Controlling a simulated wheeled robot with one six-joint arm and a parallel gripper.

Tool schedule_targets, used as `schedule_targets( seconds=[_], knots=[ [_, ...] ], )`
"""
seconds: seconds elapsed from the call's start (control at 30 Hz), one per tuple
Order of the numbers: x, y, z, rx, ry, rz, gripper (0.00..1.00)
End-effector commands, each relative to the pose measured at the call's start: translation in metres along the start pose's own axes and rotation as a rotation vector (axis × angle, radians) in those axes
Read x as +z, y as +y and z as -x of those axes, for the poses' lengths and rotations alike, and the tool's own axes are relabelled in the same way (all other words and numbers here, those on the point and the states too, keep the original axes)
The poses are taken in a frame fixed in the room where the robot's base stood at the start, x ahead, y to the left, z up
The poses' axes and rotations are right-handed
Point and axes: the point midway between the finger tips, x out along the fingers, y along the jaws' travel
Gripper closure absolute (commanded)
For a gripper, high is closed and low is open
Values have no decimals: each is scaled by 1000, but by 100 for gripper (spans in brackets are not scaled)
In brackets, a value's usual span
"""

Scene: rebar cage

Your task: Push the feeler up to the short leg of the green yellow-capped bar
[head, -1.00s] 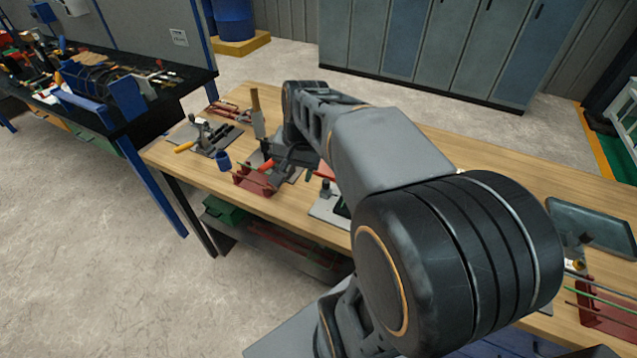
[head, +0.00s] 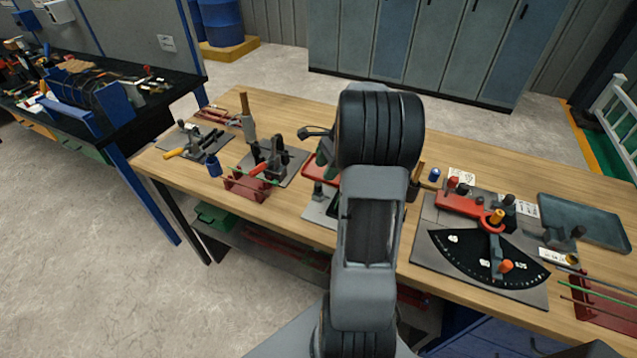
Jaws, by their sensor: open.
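A gauge board (head: 425,262) with a black fan-shaped scale (head: 460,257) lies at the right of the bench. A dark swinging arm with an orange knob (head: 506,266) lies over the scale and may be the feeler. A yellow knob or cap (head: 497,216) stands near its pivot, by a red block (head: 458,203). I cannot make out a green bar or its short leg on this board.
A red rack (head: 607,312) with green and reddish rods sits at the right edge. A dark tray (head: 585,222) lies behind it. A second red rack (head: 246,187), a blue cup (head: 214,168) and several tool fixtures fill the bench's left. Bare wood shows along the back.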

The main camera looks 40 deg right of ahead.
Motion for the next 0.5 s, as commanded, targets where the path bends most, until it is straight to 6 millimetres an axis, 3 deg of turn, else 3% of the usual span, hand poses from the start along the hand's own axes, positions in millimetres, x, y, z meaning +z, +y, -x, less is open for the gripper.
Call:
schedule_targets(
  seconds=[0.2, 0.5],
  knots=[
    [0, 1, -37, 3, 0, 2, 48],
    [0, 0, -61, 0, 1, 2, 48]
  ],
)
